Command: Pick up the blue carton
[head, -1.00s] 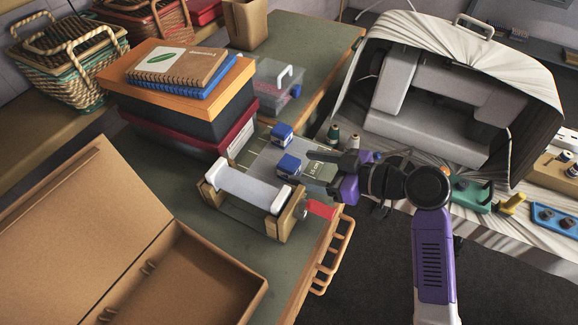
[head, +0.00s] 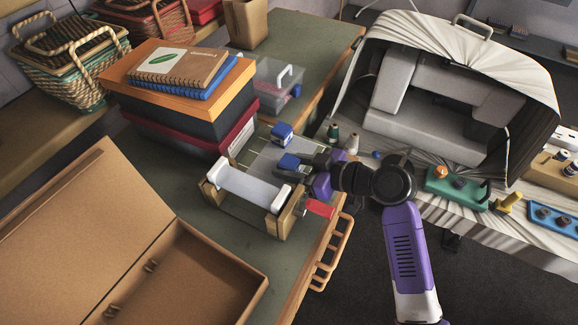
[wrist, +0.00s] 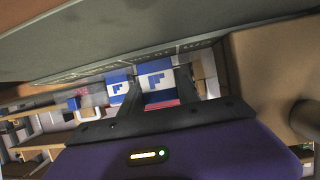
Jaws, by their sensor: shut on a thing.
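A small blue and white carton (head: 288,162) is at the table's near right part, beside the roller frame. My gripper (head: 298,168) reaches in from the right and is shut on this carton, partly hiding it. In the wrist view the carton (wrist: 157,82) shows between my two dark fingers, with its blue mark on white facing the camera. A second, similar blue and white carton (head: 282,131) stands just behind it, apart from my gripper. It also shows in the wrist view (wrist: 117,88), left of the held one. I cannot tell whether the held carton is off the surface.
A wooden frame with a white roller (head: 243,187) and red handle (head: 319,208) stands close in front of my gripper. Stacked boxes (head: 195,110) are to the left, an open cardboard box (head: 190,280) front left. A covered sewing machine (head: 440,95) stands right.

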